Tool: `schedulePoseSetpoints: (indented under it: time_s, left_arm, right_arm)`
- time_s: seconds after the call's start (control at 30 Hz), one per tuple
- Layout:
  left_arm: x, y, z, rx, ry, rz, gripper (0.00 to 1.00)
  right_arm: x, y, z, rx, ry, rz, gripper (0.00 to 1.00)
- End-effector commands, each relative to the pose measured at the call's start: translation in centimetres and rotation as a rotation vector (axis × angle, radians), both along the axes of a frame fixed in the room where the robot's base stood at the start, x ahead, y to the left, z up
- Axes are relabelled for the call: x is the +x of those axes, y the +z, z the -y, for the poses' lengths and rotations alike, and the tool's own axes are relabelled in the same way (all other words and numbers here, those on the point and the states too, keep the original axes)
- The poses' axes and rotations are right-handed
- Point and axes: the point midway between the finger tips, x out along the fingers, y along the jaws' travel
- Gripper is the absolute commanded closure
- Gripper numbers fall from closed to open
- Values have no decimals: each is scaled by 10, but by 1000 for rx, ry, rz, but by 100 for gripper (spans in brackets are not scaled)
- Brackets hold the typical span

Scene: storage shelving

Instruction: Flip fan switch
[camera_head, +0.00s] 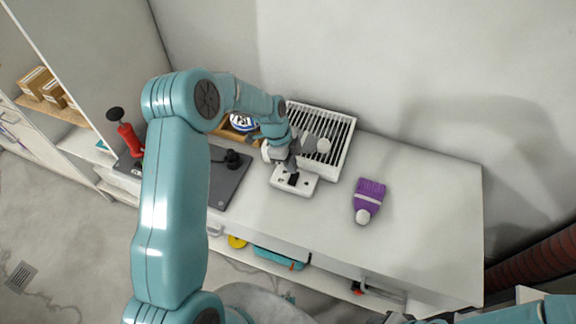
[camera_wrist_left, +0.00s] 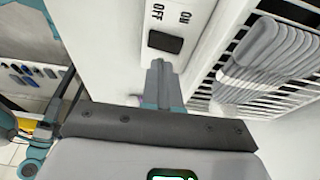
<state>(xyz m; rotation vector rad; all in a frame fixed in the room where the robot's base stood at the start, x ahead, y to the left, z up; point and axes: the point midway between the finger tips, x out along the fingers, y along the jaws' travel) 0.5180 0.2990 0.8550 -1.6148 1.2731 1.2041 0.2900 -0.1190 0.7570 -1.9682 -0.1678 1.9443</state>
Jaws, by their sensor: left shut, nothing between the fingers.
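The fan (camera_head: 337,135) is a white box with a dark slatted grille, standing on the counter against the back wall. Its white base (camera_head: 294,187) juts toward the front and carries a small black rocker switch (camera_head: 293,179). In the left wrist view the black switch (camera_wrist_left: 165,42) sits beside the printed words OFF and ON. My left gripper (camera_head: 291,166) is shut and empty, just behind the switch in the head view. In the wrist view its closed fingertips (camera_wrist_left: 159,66) point at the switch, very close to it; I cannot tell whether they touch. My right gripper is not in view.
A purple brush (camera_head: 368,200) lies on the counter (camera_head: 425,220) to the right of the fan. A dark plate with a red-handled tool (camera_head: 130,138) is at the left. The counter's right part is clear. Drawers and a lower shelf are below.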

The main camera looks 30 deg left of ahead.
Motion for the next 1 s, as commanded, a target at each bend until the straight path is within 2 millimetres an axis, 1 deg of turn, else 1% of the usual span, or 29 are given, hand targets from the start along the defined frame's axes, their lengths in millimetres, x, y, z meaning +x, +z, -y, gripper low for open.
schedulePoseSetpoints:
  time_s: [0.03, 0.1, 0.4, 0.53, 0.7, 1.0]
  left_arm:
    - [1, 6, 3, 0, -3, 2, 100]
    - [-1, 16, -1, 2, 0, 5, 100]
    - [-10, 67, -12, 1, 0, 4, 100]
    - [-14, 86, -16, 1, 0, 3, 100]
    - [-17, 97, -19, 0, -1, 1, 100]
    - [-18, 98, -20, 0, -1, 0, 100]
  right_arm:
    - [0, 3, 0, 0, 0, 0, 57]
    - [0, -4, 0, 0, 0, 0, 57]
    - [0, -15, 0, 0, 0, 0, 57]
    - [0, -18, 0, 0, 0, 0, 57]
    - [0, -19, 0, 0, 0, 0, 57]
    - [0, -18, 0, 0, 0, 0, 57]
